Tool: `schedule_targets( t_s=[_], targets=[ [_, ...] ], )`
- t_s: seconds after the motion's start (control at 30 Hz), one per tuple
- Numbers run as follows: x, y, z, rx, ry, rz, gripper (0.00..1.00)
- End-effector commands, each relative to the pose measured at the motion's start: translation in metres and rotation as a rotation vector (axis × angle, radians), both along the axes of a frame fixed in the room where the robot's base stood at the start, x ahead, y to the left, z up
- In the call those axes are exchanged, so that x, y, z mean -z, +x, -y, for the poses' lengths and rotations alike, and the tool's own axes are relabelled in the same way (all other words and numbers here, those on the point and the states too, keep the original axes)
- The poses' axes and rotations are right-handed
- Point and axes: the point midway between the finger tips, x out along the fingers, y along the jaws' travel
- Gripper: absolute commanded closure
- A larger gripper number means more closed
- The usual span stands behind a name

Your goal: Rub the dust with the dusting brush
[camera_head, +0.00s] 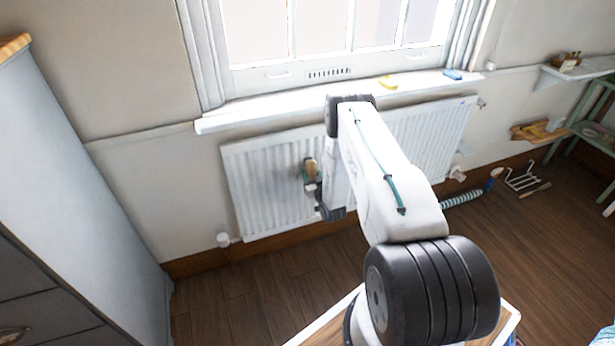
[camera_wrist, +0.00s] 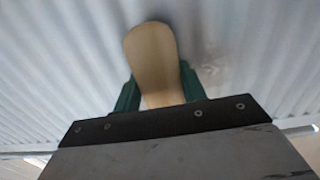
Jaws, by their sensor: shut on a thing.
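My gripper (camera_head: 312,182) is in front of the white ribbed radiator (camera_head: 260,190) under the window. It is shut on the dusting brush, whose pale wooden part (camera_head: 311,167) sticks up from the jaws. In the wrist view the rounded wooden part of the brush (camera_wrist: 151,55) lies between the green fingers of my gripper (camera_wrist: 158,92). The bristles are hidden, and I cannot tell whether the brush touches the radiator. A faint brownish smudge, possibly the dust (camera_wrist: 209,68), shows on the radiator just right of the brush.
The windowsill (camera_head: 245,117) juts out above the radiator and holds a yellow item (camera_head: 388,83) and a blue item (camera_head: 452,74). A tall grey cabinet (camera_head: 75,170) stands at left. A wire rack (camera_head: 522,180) lies on the right floor. The wooden floor (camera_head: 240,310) at lower left is clear.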

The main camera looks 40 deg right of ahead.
Motion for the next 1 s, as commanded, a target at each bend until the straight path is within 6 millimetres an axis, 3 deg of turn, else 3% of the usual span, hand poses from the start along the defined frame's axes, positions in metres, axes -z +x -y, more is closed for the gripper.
schedule_targets(
  t_s=[0.13, 0.57, 1.0],
  targets=[
    [0.0, -0.004, 0.011, 0.001, 0.0, 0.001, 0.87],
    [-0.018, 0.0, 0.012, -0.001, -0.002, 0.003, 0.87],
    [-0.018, 0.008, -0.02, -0.006, -0.002, 0.004, 0.87]
  ],
)
